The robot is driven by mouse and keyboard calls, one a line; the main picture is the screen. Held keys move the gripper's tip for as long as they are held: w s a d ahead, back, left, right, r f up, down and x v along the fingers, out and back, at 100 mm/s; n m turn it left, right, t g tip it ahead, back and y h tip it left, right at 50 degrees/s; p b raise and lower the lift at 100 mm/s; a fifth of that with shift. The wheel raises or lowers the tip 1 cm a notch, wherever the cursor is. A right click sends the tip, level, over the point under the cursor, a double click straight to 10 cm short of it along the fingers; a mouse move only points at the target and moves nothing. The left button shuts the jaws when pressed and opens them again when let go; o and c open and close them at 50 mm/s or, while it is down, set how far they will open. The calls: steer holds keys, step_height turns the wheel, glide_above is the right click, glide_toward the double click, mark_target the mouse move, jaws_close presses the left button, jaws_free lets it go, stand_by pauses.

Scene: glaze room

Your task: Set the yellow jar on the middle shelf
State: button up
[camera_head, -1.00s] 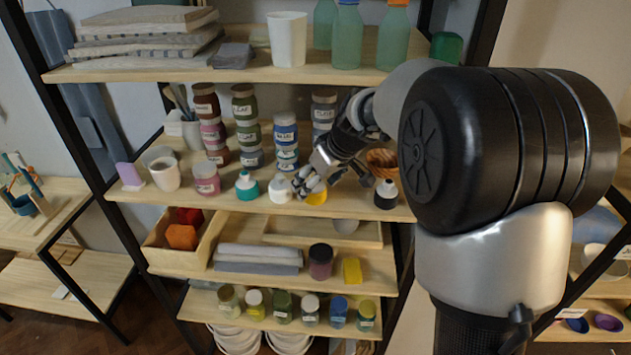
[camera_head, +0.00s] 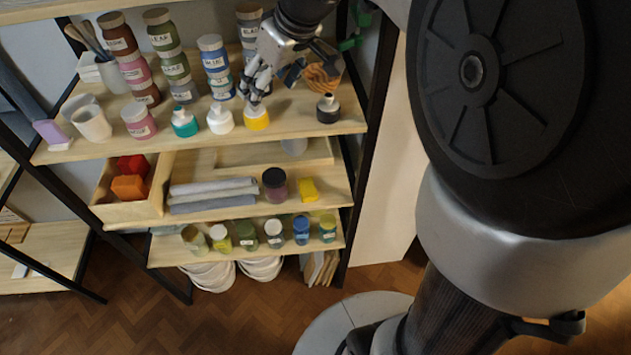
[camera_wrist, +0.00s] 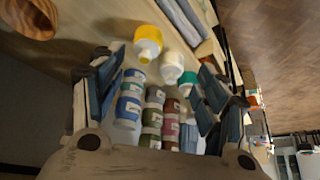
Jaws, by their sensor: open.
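The shelf below (camera_head: 238,207) holds folded grey cloths, a dark jar and a yellow block (camera_head: 308,190).
A white bottle (camera_head: 220,120) and a teal bottle (camera_head: 184,123) stand left of the yellow jar. A black bottle (camera_head: 328,108) and a wooden bowl (camera_head: 322,76) are on the right. Stacked jars (camera_head: 217,66) stand behind. Several small jars line the lowest shelf (camera_head: 170,250).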

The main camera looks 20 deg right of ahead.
steer(key=s+a+f+m+h, duration=0.1)
steer(key=s+f+m, duration=0.1)
steer(key=s, duration=1.1)
steer(key=s+f+m+h, duration=0.1)
steer(key=s+f+m, duration=0.1)
steer(key=s, duration=1.2)
steer(key=shift+s+a+f+m, duration=0.25)
steer(key=shift+a+f+m, duration=0.15)
steer(key=shift+f, duration=0.3)
steer(key=shift+f, duration=0.1)
step_height(320, 180, down, 12)
steer(key=b, duration=1.2)
